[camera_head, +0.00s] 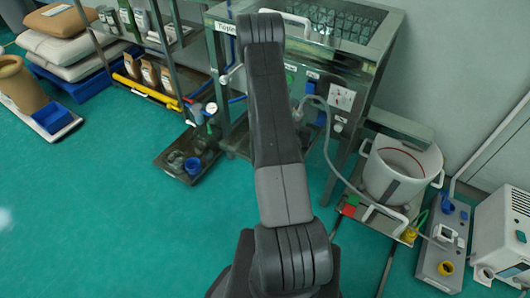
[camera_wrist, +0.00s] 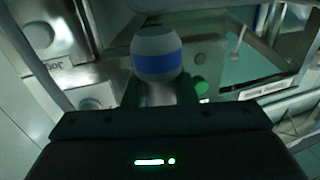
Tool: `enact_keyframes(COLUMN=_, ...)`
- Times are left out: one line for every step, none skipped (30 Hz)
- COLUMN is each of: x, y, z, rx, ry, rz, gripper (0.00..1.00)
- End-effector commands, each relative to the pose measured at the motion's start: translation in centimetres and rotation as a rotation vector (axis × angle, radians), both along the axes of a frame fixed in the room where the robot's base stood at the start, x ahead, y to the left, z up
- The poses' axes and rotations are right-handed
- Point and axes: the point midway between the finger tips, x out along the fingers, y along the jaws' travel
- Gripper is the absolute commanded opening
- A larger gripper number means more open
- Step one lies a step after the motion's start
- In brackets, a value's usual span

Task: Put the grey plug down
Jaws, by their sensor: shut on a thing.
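The grey plug (camera_wrist: 157,42), rounded with a blue band around it, shows in the upper middle of the wrist view. My gripper (camera_wrist: 160,92) is shut on it, with a dark finger on either side of its lower part. The plug appears held up, with metal panels and a frame behind it. I cannot tell whether it touches anything there. In the head view my arm rises through the middle and hides the plug and gripper.
A metal machine (camera_head: 350,97) with a grid-like top stands behind my arm. A white pot (camera_head: 398,168) stands to its right, beside a grey box (camera_head: 443,245) with blue and yellow parts. A low dark tray (camera_head: 168,164) holds jars. Green floor (camera_head: 110,235) is clear at left front.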

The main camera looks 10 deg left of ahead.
Motion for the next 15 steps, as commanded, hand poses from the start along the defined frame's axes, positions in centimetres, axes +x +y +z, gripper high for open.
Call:
enact_keyframes(x=0.5, y=0.5, z=-1.9, rx=0.001, ry=-0.006, rz=-0.007, gripper=0.01)
enact_keyframes(x=0.8, y=0.8, z=-2.4, rx=0.002, ry=-0.005, rz=-0.011, gripper=0.01)
enact_keyframes(x=1.1, y=1.1, z=-3.0, rx=0.002, ry=-0.005, rz=-0.019, gripper=0.01)
enact_keyframes(x=1.4, y=1.3, z=-3.5, rx=0.002, ry=-0.005, rz=-0.024, gripper=0.01)
enact_keyframes(x=1.6, y=1.6, z=-3.9, rx=0.002, ry=-0.006, rz=-0.029, gripper=0.01)
enact_keyframes(x=2.0, y=2.0, z=-4.5, rx=0.002, ry=-0.005, rz=-0.036, gripper=0.01)
enact_keyframes(x=2.2, y=2.3, z=-4.9, rx=0.002, ry=-0.006, rz=-0.04, gripper=0.01)
enact_keyframes(x=2.4, y=2.5, z=-5.4, rx=0.002, ry=-0.005, rz=-0.045, gripper=0.01)
enact_keyframes(x=2.7, y=2.9, z=-6.0, rx=0.002, ry=-0.005, rz=-0.051, gripper=0.01)
enact_keyframes(x=2.9, y=3.2, z=-6.4, rx=0.002, ry=-0.005, rz=-0.055, gripper=0.01)
enact_keyframes(x=3.1, y=3.5, z=-6.8, rx=0.002, ry=-0.005, rz=-0.059, gripper=0.01)
enact_keyframes(x=3.4, y=3.9, z=-7.4, rx=0.003, ry=-0.004, rz=-0.063, gripper=0.01)
enact_keyframes(x=3.6, y=4.2, z=-7.9, rx=0.002, ry=-0.005, rz=-0.068, gripper=0.01)
enact_keyframes(x=3.8, y=4.5, z=-8.3, rx=0.003, ry=-0.006, rz=-0.071, gripper=0.01)
enact_keyframes(x=4.0, y=5.0, z=-8.9, rx=0.002, ry=-0.004, rz=-0.075, gripper=0.01)
